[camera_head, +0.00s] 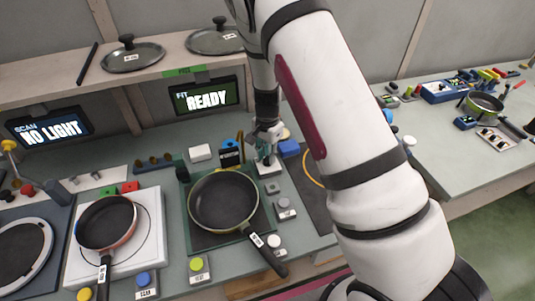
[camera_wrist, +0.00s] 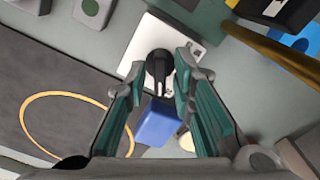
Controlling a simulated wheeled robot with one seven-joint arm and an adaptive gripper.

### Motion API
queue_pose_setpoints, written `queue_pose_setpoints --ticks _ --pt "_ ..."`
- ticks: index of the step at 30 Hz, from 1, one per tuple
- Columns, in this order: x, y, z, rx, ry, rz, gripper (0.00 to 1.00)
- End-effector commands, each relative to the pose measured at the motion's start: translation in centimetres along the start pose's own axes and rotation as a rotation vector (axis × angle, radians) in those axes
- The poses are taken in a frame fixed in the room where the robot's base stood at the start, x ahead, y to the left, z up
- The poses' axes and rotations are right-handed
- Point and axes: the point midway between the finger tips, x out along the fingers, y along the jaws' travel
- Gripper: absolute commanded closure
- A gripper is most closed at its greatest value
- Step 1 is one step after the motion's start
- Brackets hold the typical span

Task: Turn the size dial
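The size dial is a black knob (camera_wrist: 159,68) on a white plate (camera_wrist: 190,48) in the wrist view. In the head view the white plate (camera_head: 270,169) sits at the back of the bench, right of a dark pan, under my gripper (camera_head: 266,152). In the wrist view my gripper (camera_wrist: 160,76) is open, with its two green-sided fingers on either side of the knob. Gaps seem to show between fingertips and knob, but I cannot tell whether they touch. My gripper partly covers the dial in the head view.
A dark pan (camera_head: 222,200) lies on a green-edged mat, its handle toward the front. A red-rimmed pan (camera_head: 106,222) lies on a white plate. A blue block (camera_wrist: 157,124) is close to the dial. Screens read "NO LIGHT" (camera_head: 50,131) and "READY" (camera_head: 207,99).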

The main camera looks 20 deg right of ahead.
Motion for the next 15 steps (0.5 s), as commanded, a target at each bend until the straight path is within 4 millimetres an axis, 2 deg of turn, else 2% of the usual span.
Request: queue_pose_setpoints --ticks 1,2,15 --pt "-0.01 0.00 0.00 0.000 0.000 0.000 0.95" --pt "-0.01 0.00 0.00 0.000 0.000 0.000 1.00" --pt "-0.02 -0.02 -0.02 -0.038 -0.001 -0.001 1.00"
